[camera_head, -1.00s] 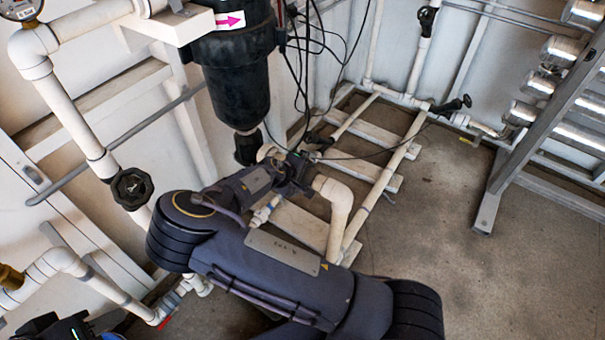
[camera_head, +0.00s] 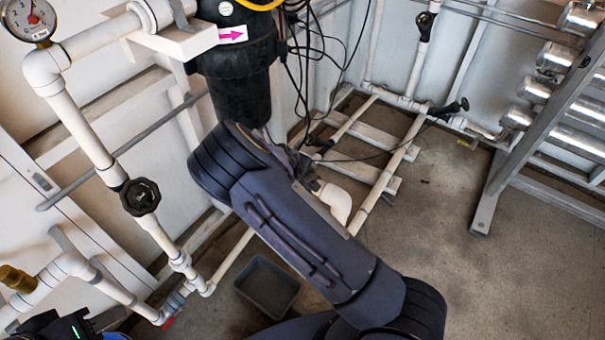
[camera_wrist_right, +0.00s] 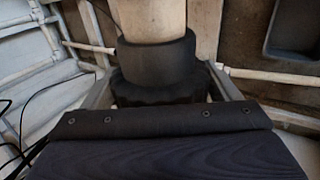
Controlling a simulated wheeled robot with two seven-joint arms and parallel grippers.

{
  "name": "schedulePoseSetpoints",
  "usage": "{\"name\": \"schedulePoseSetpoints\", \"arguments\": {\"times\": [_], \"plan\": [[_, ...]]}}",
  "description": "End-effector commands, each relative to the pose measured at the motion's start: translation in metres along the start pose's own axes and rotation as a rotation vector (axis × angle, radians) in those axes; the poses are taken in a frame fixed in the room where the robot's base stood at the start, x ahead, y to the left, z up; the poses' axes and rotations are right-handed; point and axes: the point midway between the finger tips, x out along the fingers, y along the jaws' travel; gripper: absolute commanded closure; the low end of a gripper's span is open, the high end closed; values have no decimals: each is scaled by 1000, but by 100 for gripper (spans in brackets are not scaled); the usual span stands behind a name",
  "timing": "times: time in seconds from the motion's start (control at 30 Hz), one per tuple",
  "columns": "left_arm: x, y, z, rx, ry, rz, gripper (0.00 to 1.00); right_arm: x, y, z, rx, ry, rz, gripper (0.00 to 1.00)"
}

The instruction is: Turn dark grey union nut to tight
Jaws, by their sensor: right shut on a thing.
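In the right wrist view, the dark grey union nut (camera_wrist_right: 158,88) is a ribbed ring below a smooth dark collar (camera_wrist_right: 157,55) on a pale pipe (camera_wrist_right: 152,18). My right gripper (camera_wrist_right: 163,78) has one finger on each side of the nut and is shut on it. In the head view, my right arm hides this nut and the right gripper. A small part of my left gripper (camera_head: 68,328) shows at the lower left edge; its fingers are not clear.
A black cylindrical housing (camera_head: 243,95) with a pink arrow label hangs above my right arm, with loose black cables (camera_head: 312,50) beside it. A valve handwheel (camera_head: 140,196) sits on the left pipe. A grey bin (camera_head: 267,287) stands on the floor.

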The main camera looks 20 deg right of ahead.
Motion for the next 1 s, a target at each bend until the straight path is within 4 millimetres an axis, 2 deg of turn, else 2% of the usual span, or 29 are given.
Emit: {"name": "schedulePoseSetpoints", "arguments": {"times": [0.03,0.2,0.6,1.0], "plan": [[-7,3,-4,0,0,0,64,-4,6,0,11,5,-46,41],[-13,6,-7,0,0,0,64,-2,7,0,11,5,-206,41],[-10,4,-5,0,0,0,64,2,6,0,6,5,-538,41],[-6,2,-3,0,0,0,64,1,5,0,2,4,-708,41]]}}
